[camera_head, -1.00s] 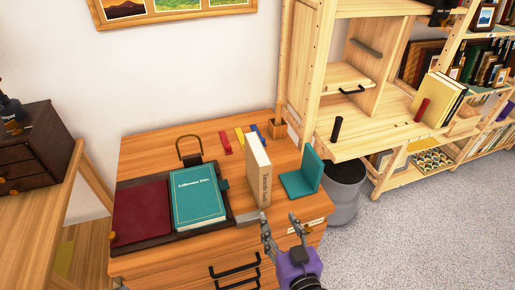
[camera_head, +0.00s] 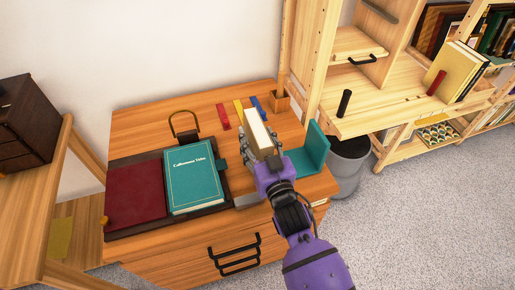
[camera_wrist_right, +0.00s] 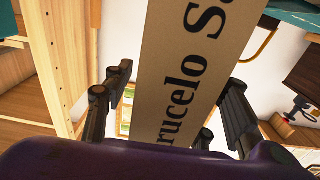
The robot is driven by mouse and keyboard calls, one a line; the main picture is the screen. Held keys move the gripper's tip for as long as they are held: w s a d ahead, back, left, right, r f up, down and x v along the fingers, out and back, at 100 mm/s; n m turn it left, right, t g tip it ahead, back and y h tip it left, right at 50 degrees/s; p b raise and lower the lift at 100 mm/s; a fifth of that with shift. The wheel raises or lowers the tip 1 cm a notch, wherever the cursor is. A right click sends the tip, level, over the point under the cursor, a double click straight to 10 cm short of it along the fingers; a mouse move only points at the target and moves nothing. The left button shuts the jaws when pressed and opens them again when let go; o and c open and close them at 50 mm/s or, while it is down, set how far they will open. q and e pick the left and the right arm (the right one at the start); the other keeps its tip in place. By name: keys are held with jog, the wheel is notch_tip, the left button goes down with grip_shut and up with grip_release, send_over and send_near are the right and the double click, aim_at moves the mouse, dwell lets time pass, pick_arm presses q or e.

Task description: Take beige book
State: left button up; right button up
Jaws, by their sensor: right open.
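The beige book (camera_head: 256,130) stands upright on the wooden desk, its lower part hidden behind my right gripper (camera_head: 261,156). In the right wrist view the book's spine (camera_wrist_right: 190,75) with large black lettering fills the middle. The right gripper is open there, with fingers (camera_wrist_right: 170,115) on both sides of the spine. Gaps show between the fingers and the book, though I cannot tell whether any finger touches it. My left gripper is not in view.
A teal bookend (camera_head: 312,150) stands just right of the book. A teal book (camera_head: 194,180) and a dark red one (camera_head: 135,198) lie to the left. Red, yellow and blue strips and a small wooden cup (camera_head: 281,101) are behind. A wooden shelf (camera_head: 375,115) is at the right.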

jog(key=shift+w, duration=0.2)
grip_shut()
dwell(0.3)
jog(key=shift+r, duration=0.1)
